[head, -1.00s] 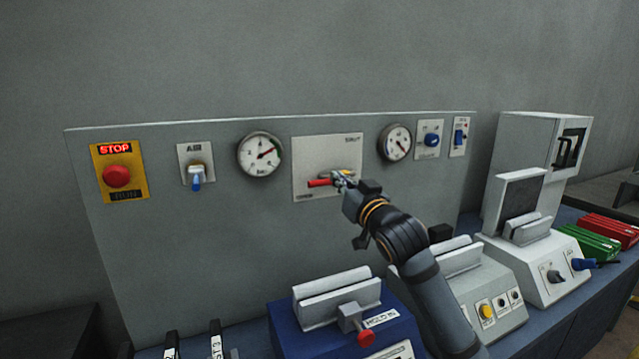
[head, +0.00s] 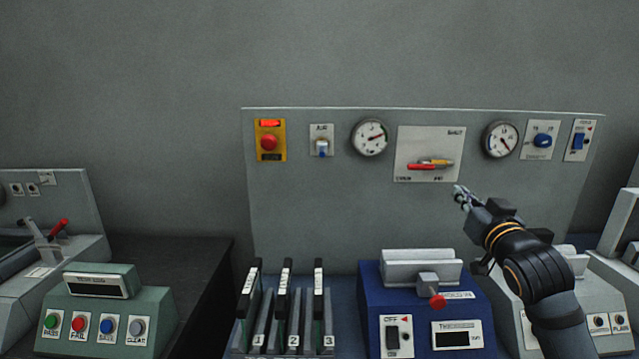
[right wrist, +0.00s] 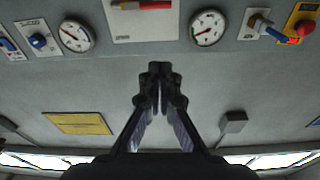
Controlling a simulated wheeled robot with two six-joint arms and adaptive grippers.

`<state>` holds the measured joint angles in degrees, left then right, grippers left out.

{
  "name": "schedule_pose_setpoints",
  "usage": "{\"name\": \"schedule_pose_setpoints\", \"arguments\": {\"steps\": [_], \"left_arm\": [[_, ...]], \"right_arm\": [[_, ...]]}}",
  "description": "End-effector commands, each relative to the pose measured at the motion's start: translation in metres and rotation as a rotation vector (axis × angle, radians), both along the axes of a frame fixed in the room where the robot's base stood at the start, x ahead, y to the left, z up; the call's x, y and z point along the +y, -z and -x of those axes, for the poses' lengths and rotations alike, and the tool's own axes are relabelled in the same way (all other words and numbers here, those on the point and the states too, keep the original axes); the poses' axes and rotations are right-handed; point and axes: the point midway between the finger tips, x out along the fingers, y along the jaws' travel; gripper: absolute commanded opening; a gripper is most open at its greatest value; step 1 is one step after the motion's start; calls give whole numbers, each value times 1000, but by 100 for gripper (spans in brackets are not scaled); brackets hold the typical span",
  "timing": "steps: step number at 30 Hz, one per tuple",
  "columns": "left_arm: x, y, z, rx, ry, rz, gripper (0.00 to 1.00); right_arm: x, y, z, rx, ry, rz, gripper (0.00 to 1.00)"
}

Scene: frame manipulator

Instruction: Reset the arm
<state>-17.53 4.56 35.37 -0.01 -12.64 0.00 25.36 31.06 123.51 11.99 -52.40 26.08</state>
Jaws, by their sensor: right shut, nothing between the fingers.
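My right gripper (head: 462,196) is shut and empty in the head view. It is in front of the grey panel (head: 300,220), below and to the right of a horizontal red-handled lever (head: 424,167) on a white plate (head: 412,140), and apart from it. In the right wrist view the closed fingers (right wrist: 160,75) point at the panel, with the red lever (right wrist: 140,5) at the top edge, clear of them. My left gripper is not in view.
The panel also carries a red stop button (head: 269,143), two gauges (head: 369,138) and several blue switches. Below stand a blue fixture (head: 375,300) with a red knob (head: 437,301), a slotted rack (head: 265,335) and a green button box (head: 110,305). Open air lies left of my right arm.

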Motion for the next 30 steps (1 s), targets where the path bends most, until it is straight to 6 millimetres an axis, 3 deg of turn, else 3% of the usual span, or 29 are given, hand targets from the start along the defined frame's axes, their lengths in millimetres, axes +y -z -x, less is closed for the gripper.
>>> {"name": "schedule_pose_setpoints", "arguments": {"steps": [3, 8, 14, 16, 19, 21, 24, 30], "left_arm": [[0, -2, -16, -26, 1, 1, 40], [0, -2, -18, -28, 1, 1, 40], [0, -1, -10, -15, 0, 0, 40], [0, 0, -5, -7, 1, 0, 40], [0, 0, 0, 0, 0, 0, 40], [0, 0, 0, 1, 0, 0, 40], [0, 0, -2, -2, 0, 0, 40], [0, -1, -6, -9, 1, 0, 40]], "right_arm": [[4, 29, 1, 62, 4, 7, 0], [9, 75, 7, 163, 12, 25, 0], [19, 156, 28, 350, 19, 56, 0], [24, 192, 43, 437, 19, 68, 0], [31, 254, 76, 602, 17, 93, 0], [36, 299, 109, 732, 13, 113, 0], [42, 347, 155, 893, 3, 135, 0], [50, 407, 237, 1145, -20, 165, 0]]}}
